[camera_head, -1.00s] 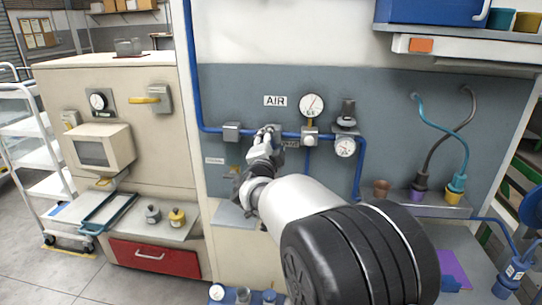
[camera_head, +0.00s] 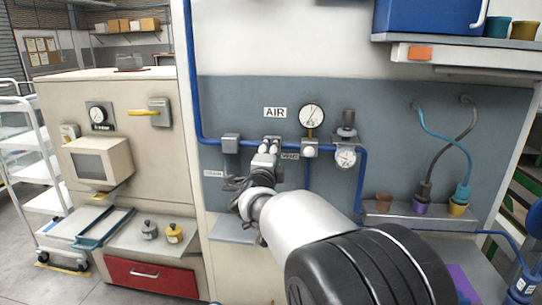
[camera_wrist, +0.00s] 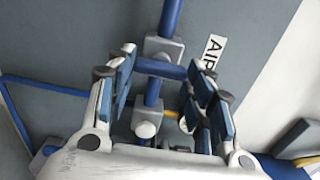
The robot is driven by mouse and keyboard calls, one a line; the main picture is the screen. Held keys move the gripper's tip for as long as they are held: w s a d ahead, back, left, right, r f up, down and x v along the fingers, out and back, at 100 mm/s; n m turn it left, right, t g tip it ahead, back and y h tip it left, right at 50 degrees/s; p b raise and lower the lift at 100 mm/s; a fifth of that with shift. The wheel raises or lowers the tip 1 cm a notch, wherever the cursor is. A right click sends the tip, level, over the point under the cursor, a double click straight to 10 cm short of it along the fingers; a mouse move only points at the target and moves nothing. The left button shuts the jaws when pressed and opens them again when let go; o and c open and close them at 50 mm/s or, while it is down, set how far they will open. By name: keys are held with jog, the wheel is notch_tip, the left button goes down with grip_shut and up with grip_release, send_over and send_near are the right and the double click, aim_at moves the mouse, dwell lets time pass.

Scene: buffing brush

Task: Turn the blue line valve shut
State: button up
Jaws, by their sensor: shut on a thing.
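The blue pipe (camera_head: 215,141) runs level along the grey wall panel under the AIR sign. My gripper (camera_head: 269,148) is at this pipe, between a grey block on the left and the gauge fitting, and its fingers cover the valve body in the head view. In the wrist view, my gripper (camera_wrist: 160,78) has a finger on each side of a short blue handle (camera_wrist: 160,68). The handle lies crosswise to the blue pipe (camera_wrist: 171,15), its ends at the finger pads. My gripper is shut on it.
A round gauge (camera_head: 312,116) and a regulator with a second gauge (camera_head: 345,157) stand close to the right of my gripper. A grey block (camera_head: 231,143) is on the pipe to the left. A shelf with cups (camera_head: 420,211) is lower right.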

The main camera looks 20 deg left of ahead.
jog(key=o, duration=1.1)
jog(key=shift+c, duration=0.2)
jog(key=shift+s, duration=0.1)
jog(key=v, duration=1.1)
jog(key=shift+s, duration=0.4)
